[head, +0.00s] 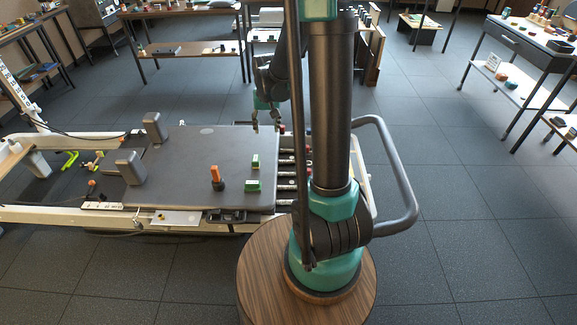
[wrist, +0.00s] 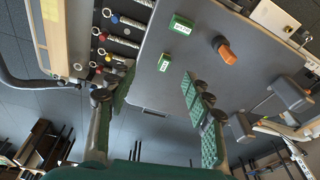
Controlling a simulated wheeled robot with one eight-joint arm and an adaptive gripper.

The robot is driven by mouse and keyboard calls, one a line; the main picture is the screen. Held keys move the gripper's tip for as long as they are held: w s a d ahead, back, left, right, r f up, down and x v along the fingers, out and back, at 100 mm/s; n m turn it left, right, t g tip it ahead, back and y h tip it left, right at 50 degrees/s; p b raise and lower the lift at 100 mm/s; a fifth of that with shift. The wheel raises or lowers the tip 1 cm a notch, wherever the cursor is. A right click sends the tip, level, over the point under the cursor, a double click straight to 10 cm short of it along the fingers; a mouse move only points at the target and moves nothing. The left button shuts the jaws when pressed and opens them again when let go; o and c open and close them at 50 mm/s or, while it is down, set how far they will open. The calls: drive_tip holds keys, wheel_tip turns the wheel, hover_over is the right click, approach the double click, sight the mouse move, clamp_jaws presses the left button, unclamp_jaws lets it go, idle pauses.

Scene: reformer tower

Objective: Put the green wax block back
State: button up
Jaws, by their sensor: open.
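Two green blocks with white labels lie apart on the grey carriage top. The larger one (head: 254,186) is nearer the front edge, and it also shows in the wrist view (wrist: 181,24). The smaller one (head: 255,161) lies behind it, and it also shows in the wrist view (wrist: 165,62). The labels are too small to read, so I cannot tell which is wax. My gripper (head: 266,112) is above the far right part of the carriage, clear of both blocks. In the wrist view my gripper (wrist: 155,92) has its green-padded fingers spread with nothing between them.
An orange-topped tool (head: 217,177) stands on the carriage (head: 185,160), left of the blocks. Two grey shoulder rests (head: 131,167) rise at its left. Springs (wrist: 124,41) run beside its right edge. Shelves and tables stand around the room. The carriage middle is mostly clear.

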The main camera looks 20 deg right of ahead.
drive_tip(key=s+d+n+t, duration=0.1)
drive_tip(key=s+t, duration=0.1)
drive_tip(key=s, duration=2)
drive_tip(key=shift+s+d+r+n, duration=0.15)
drive_tip(key=shift+s+r+n, duration=0.1)
drive_tip(key=shift+r+n, duration=0.05)
